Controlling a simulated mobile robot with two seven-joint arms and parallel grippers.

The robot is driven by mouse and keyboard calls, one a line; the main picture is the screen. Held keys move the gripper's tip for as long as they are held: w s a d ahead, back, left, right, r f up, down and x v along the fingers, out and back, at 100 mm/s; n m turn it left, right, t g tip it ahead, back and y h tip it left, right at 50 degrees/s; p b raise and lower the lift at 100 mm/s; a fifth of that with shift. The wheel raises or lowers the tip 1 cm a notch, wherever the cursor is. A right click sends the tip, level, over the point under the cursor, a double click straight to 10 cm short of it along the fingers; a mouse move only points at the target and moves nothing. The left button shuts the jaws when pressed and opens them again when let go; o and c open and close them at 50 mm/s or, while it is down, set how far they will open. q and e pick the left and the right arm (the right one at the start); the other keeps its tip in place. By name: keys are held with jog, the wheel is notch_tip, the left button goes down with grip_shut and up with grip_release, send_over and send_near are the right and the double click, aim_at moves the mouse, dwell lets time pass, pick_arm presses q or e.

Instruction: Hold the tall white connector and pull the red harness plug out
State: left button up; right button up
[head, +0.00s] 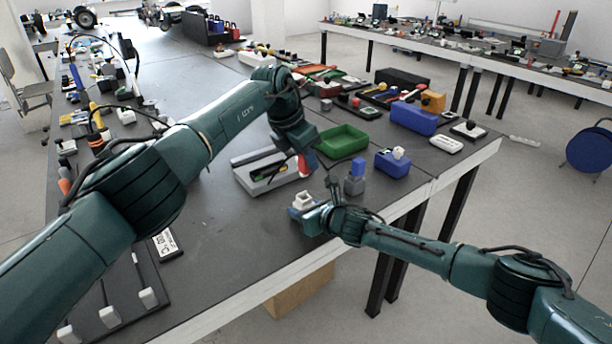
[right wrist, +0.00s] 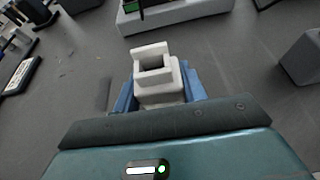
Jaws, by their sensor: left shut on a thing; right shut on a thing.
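The tall white connector (head: 303,201) stands near the front edge of the dark table. In the right wrist view the white connector (right wrist: 158,76) shows an open, empty socket at its top. My right gripper (head: 310,214) is shut on its lower part, with blue fingers on both sides (right wrist: 160,97). My left gripper (head: 305,160) points down above and behind the connector. It is shut on the red harness plug (head: 303,166), which is mostly hidden by the fingers. The plug appears apart from the connector.
A light grey tray (head: 268,186) with green and yellow parts lies just left of my left gripper. A green bin (head: 342,142), a grey-blue block (head: 355,183) and a blue box (head: 392,165) stand to the right.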

pick_arm(q)
jog(key=shift+r, duration=1.05)
pick_arm(e)
jog(key=o, duration=1.1)
jog(key=shift+d, duration=0.1)
